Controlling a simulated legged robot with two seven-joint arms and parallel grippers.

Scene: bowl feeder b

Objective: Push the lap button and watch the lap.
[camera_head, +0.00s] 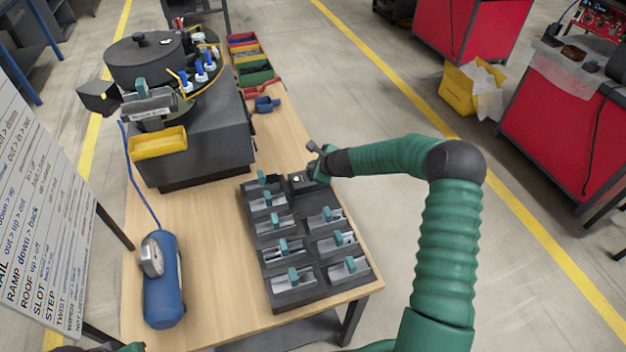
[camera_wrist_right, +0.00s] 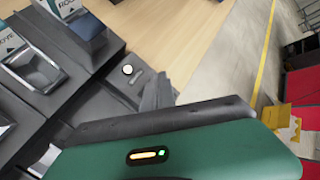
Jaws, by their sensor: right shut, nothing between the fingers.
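A small round white button (camera_head: 297,178) sits on a dark plate at the far right end of the black tray block (camera_head: 271,240). The button also shows clearly in the right wrist view (camera_wrist_right: 127,69), uncovered. My right gripper (camera_head: 316,170) is shut and empty, low beside the button's plate on its right. In the right wrist view its grey fingers (camera_wrist_right: 160,92) are close to the button, with a visible gap from it. The bowl feeder (camera_head: 143,62), with a dark lidded bowl, stands on a dark base at the back left.
The tray's pockets hold several teal-tabbed pieces. A yellow bin (camera_head: 158,143) is at the feeder, and coloured bins (camera_head: 257,72) stand behind. Bare wood (camera_head: 210,250) lies between tray and cylinder.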

